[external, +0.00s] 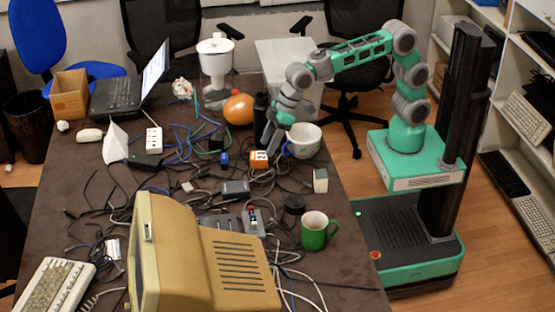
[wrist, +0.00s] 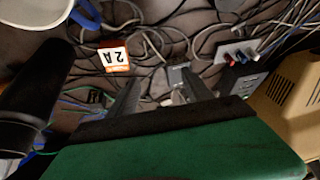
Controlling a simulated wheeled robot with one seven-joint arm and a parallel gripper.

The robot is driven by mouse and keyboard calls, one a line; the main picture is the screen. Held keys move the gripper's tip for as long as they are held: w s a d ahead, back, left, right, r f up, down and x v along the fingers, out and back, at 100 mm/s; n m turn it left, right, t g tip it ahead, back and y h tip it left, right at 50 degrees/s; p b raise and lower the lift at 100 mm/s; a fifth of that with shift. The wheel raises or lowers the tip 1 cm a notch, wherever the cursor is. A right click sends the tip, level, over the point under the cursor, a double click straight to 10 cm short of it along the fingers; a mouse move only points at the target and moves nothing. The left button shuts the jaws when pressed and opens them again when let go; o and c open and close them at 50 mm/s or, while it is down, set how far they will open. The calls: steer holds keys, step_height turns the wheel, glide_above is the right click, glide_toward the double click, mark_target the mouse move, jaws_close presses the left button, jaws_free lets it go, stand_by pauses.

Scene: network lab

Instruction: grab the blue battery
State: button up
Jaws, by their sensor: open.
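A small blue object (external: 224,158), which looks like the blue battery, lies upright or nearly so among cables on the dark table in the external view. It is too small there to tell its exact shape. I cannot make it out in the wrist view, where my gripper body covers much of the lower picture. My gripper (external: 270,143) is over the table, to the right of the blue object and apart from it. In the wrist view my gripper (wrist: 162,88) shows two parted fingers with nothing held between them.
A dark bottle (external: 261,108) stands beside my gripper. An orange-and-white box (external: 259,159) marked 2A (wrist: 114,60) is close below it. Tangled cables cover the middle.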

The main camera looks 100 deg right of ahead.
steer(key=m+h+p, duration=0.1)
steer(key=p, duration=0.3)
glide_toward(225, 156)
steer(key=s+a, duration=0.1)
steer(key=a, duration=0.2)
steer(key=w+d+f+m, duration=0.1)
steer(key=w+d+f, duration=0.1)
steer(key=w+d, duration=0.1)
steer(key=shift+h, duration=0.4)
steer(key=x, duration=0.5)
steer(key=p+x, duration=0.1)
steer(key=x, duration=0.2)
steer(key=shift+s+a+f, duration=0.25)
steer(key=shift+s, duration=0.15)
jaws_close()
